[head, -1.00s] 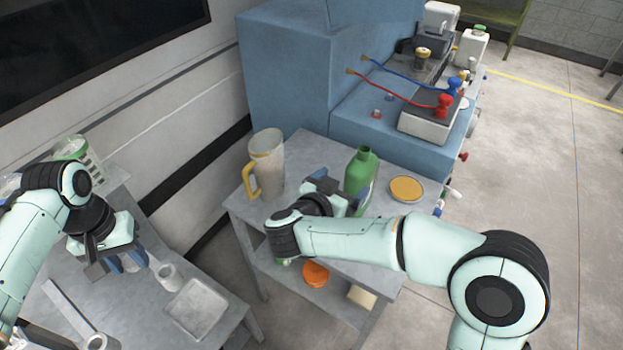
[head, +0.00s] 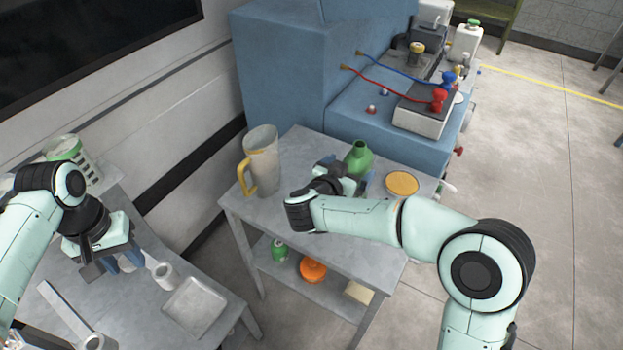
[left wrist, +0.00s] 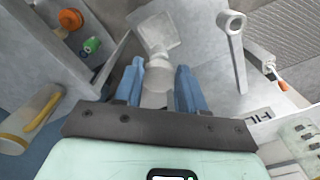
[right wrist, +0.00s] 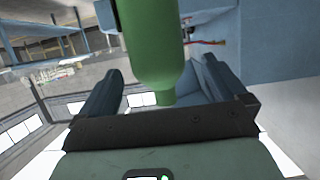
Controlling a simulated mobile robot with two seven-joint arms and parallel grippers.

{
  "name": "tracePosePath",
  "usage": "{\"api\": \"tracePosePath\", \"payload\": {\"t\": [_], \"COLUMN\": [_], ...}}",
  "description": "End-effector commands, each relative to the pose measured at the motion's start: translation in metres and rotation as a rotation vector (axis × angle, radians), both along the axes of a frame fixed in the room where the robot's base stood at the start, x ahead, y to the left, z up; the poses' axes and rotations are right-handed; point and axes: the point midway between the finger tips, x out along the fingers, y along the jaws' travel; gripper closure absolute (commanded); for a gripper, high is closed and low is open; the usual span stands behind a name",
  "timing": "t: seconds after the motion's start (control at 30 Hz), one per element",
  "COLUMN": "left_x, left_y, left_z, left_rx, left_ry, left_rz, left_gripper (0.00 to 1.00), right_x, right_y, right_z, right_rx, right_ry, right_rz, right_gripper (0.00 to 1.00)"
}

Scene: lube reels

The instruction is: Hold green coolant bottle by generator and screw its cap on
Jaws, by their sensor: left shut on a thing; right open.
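The green coolant bottle (head: 357,162) stands upright on the grey side table (head: 300,150) beside the blue machine. Its neck is bare, with no cap. My right gripper (head: 345,182) is open at the bottle; its arm hides the lower body. In the right wrist view the bottle (right wrist: 152,45) shows between and beyond the spread fingers; contact is unclear. My left gripper (head: 122,262) is above the left bench, its blue fingers (left wrist: 158,92) shut on a small pale thing I cannot identify. I cannot single out the bottle's cap.
A clear jug with a yellow handle (head: 262,160) and an amber round lid (head: 402,184) share the table. A small green item (head: 279,249) and an orange item (head: 313,270) are on its lower shelf. A shallow tray (head: 194,308) lies on the left bench. The blue machine (head: 285,70) stands behind.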

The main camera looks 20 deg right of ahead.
Motion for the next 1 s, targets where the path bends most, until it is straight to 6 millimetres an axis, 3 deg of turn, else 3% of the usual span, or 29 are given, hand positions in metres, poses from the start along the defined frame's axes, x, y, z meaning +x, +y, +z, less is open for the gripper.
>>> {"api": "tracePosePath", "payload": {"t": [0.4, 0.8, 0.83, 0.87, 1.0], "left_x": [0.000, 0.000, 0.000, 0.000, 0.000], "left_y": [0.000, 0.000, 0.000, 0.000, 0.000], "left_z": [-0.002, -0.002, -0.002, -0.002, -0.002], "left_rx": [0.000, 0.000, 0.000, 0.000, 0.000], "left_ry": [0.001, 0.000, 0.000, 0.000, 0.000], "left_rz": [0.000, 0.000, 0.000, 0.000, 0.000], "left_gripper": [0.88, 0.88, 0.88, 0.88, 0.88], "right_x": [0.028, 0.031, 0.031, 0.031, 0.031], "right_y": [-0.035, -0.038, -0.038, -0.038, -0.038], "right_z": [-0.014, -0.015, -0.015, -0.015, -0.015], "right_rx": [0.000, -0.001, -0.001, -0.001, -0.001], "right_ry": [0.001, 0.000, 0.000, 0.000, 0.000], "right_rz": [-0.002, 0.000, 0.000, 0.000, 0.000], "right_gripper": [0.01, 0.01, 0.05, 0.14, 0.60]}}
